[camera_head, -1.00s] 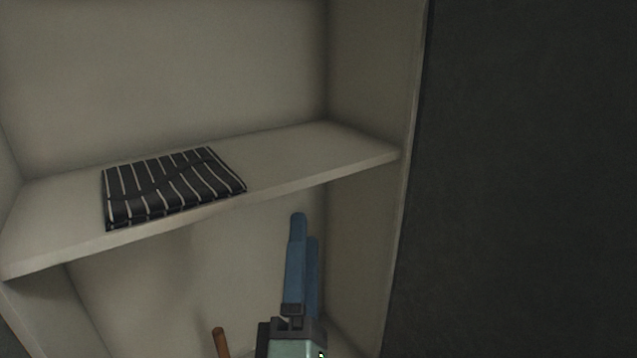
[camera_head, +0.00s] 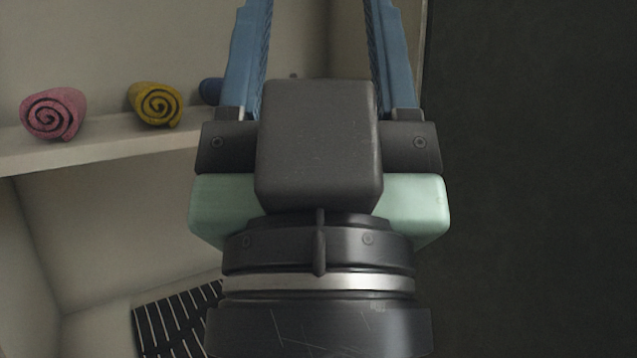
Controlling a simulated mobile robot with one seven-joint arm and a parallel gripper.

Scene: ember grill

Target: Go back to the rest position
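My gripper (camera_head: 315,40) fills the middle of the head view, close to the camera and pointing up. Its two blue fingers stand wide apart, and nothing shows between them in the visible part. The fingertips run out of the top of the picture. The gripper's body hides part of the shelves behind it.
A pale shelf (camera_head: 100,150) holds a pink roll (camera_head: 53,114), a yellow roll (camera_head: 156,104) and a blue roll (camera_head: 210,91) partly hidden by my gripper. A dark striped cloth (camera_head: 180,322) lies on a lower shelf. A dark surface (camera_head: 530,180) fills the right side.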

